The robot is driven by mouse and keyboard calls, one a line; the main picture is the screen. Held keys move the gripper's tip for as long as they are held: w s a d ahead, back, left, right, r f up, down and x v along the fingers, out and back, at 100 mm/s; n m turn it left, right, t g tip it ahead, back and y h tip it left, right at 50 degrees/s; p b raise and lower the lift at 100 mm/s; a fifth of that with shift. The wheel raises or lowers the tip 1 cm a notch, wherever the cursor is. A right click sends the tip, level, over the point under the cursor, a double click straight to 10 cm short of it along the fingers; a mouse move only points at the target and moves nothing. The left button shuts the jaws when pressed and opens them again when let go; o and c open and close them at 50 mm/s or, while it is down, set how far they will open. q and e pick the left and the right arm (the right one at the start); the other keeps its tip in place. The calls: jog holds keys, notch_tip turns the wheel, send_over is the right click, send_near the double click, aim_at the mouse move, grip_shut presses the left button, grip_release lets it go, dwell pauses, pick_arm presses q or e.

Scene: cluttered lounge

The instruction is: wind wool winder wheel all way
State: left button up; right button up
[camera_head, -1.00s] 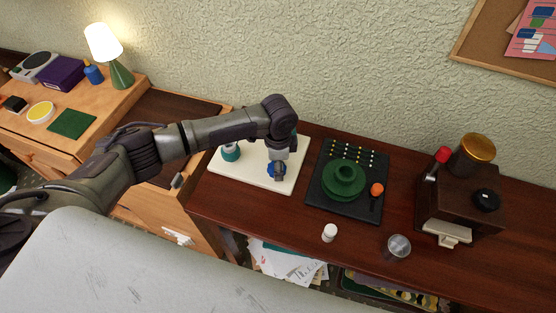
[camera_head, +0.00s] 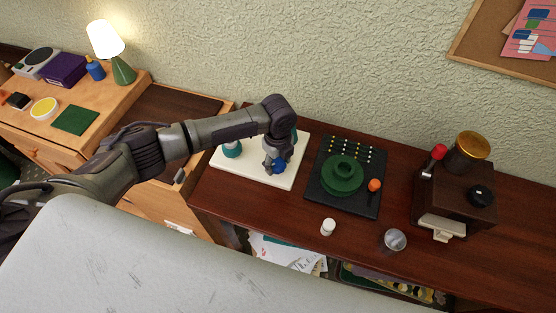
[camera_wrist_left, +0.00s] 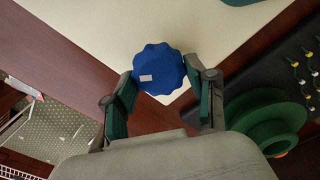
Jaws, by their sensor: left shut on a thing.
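A cream board (camera_head: 257,176) on the dark wooden cabinet carries a teal spool-like part (camera_head: 232,149) at its left and a blue knob-like wheel (camera_head: 279,169) near its front right. My left gripper (camera_head: 276,159) points down at the blue wheel, hiding part of it. In the left wrist view the wheel (camera_wrist_left: 163,66) has a scalloped rim and a small white mark on top. It sits between the two green-padded fingers (camera_wrist_left: 165,85), which are shut on its sides. My right gripper is not in view.
Right of the board, a black panel (camera_head: 322,196) holds a stepped green disc (camera_head: 342,175) and an orange knob (camera_head: 375,185). A white bottle (camera_head: 328,227), a clear cup (camera_head: 395,240) and a brown grinder-like box (camera_head: 452,202) stand further right. A lit lamp (camera_head: 107,40) stands left.

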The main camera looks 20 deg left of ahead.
aim_at(278, 164)
pick_arm(q)
jog(key=shift+m, duration=1.7)
jog(key=o, duration=1.2)
jog(key=shift+c, duration=0.2)
notch_tip(278, 164, up, 12)
